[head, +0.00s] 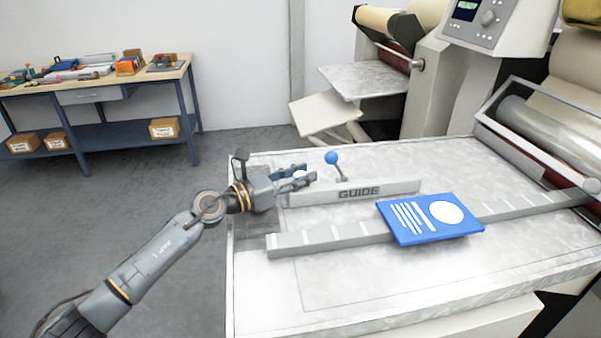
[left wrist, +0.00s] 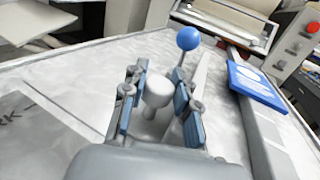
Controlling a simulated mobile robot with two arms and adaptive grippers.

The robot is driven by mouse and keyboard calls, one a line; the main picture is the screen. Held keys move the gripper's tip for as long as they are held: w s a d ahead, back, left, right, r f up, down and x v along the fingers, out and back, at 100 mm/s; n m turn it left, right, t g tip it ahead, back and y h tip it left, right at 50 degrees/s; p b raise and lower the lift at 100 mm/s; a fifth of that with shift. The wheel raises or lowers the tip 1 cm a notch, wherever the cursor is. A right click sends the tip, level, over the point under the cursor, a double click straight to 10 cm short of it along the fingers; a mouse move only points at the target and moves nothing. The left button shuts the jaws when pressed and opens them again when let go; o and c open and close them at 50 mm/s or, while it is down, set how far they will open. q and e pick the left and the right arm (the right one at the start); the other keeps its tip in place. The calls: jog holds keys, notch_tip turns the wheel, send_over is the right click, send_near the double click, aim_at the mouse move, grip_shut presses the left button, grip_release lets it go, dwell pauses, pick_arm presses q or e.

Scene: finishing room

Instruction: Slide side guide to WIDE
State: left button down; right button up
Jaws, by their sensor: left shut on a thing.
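The side guide (head: 405,188) is a light grey bar marked GUIDE, lying across the machine's bed. A pale knob (head: 299,174) stands at its left end; in the left wrist view the grey knob (left wrist: 157,90) is between the fingers. My left gripper (head: 303,178) is shut on this knob, and its blue pads flank it in the left wrist view (left wrist: 158,105). A lever with a blue ball (head: 331,158) stands just behind the guide; the ball also shows in the left wrist view (left wrist: 188,39). No WIDE mark is readable. My right gripper is out of view.
A blue printed card (head: 408,228) lies over a grey rail with pale marks (head: 320,240) in front of the guide. A dark patch (left wrist: 28,125) with partly visible lettering lies left of the gripper. Rollers (head: 540,130) stand at the right; a workbench (head: 85,92) stands back left.

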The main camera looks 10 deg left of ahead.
aim_at(303, 192)
pick_arm(q)
jog(key=s, duration=0.1)
jog(key=s+d+p, duration=0.1)
jog(key=s, duration=0.2)
jog(key=shift+d+r+p, duration=0.3)
jog(key=shift+r+p, duration=0.05)
jog(key=shift+r, duration=0.05)
jog(key=shift+s+f, duration=0.1)
jog(key=shift+s, duration=0.05)
jog(key=shift+w+f+p, duration=0.2)
jog(key=shift+f+p, duration=0.05)
jog(key=shift+p, duration=0.05)
jog(key=shift+d+f, duration=0.1)
jog(key=c, duration=1.1)
grip_release()
jog(key=shift+o, duration=0.5)
jog(key=shift+s+a, duration=0.1)
jog(key=shift+a, duration=0.1)
jog(key=shift+s, duration=0.15)
jog(key=v, duration=1.1)
jog(key=shift+s+a, duration=0.2)
jog(key=shift+a, duration=0.15)
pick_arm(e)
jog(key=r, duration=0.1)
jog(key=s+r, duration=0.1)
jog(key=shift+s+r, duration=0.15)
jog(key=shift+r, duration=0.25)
